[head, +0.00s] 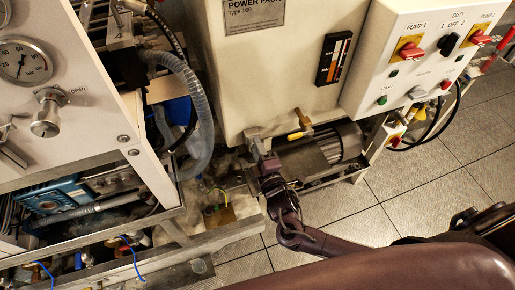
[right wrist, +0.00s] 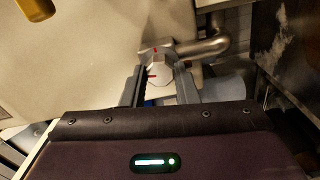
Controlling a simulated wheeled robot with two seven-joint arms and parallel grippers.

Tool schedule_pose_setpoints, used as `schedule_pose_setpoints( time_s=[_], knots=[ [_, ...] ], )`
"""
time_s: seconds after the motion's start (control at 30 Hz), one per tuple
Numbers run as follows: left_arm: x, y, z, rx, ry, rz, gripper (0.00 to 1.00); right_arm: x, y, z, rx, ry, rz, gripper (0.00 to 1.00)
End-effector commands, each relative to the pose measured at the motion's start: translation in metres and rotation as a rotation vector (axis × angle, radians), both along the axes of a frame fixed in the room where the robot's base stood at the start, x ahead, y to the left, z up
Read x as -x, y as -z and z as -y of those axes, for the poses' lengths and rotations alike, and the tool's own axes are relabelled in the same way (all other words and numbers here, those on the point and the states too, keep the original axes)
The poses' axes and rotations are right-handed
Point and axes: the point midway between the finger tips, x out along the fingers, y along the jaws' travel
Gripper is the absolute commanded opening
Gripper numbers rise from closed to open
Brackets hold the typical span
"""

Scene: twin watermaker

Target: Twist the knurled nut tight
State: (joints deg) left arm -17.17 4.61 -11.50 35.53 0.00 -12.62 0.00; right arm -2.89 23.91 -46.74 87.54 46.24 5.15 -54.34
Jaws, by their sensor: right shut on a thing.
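The knurled nut (right wrist: 161,70) shows in the right wrist view as a pale metal, faceted piece at the end of a bent metal pipe (right wrist: 217,38). One red mark is on the fitting just above it and another is at the nut's left side. My right gripper (right wrist: 161,78) is shut on the nut, one finger on each side. In the head view my right gripper (head: 257,142) is at the lower left corner of the cream power pack (head: 270,70); it hides most of the nut there. My left gripper is not in view.
A yellow-handled valve (head: 299,133) and a grey motor (head: 330,145) are close to the right of my gripper. A ribbed clear hose (head: 200,115) and a metal frame (head: 160,255) are to its left. A switch panel (head: 420,70) is at upper right. Tiled floor (head: 400,200) is open at right.

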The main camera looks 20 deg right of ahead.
Motion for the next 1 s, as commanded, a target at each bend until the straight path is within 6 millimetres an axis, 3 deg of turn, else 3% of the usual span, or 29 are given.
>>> schedule_pose_setpoints(
  time_s=[0.37, 1.0],
  knots=[
    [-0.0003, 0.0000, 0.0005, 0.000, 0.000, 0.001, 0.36, 0.0006, 0.0008, -0.0003, -0.114, 0.001, -0.005, 0.04],
    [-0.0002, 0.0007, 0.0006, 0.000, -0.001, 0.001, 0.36, 0.0004, 0.0008, 0.0002, -0.691, 0.003, -0.024, 0.04]
  ],
)
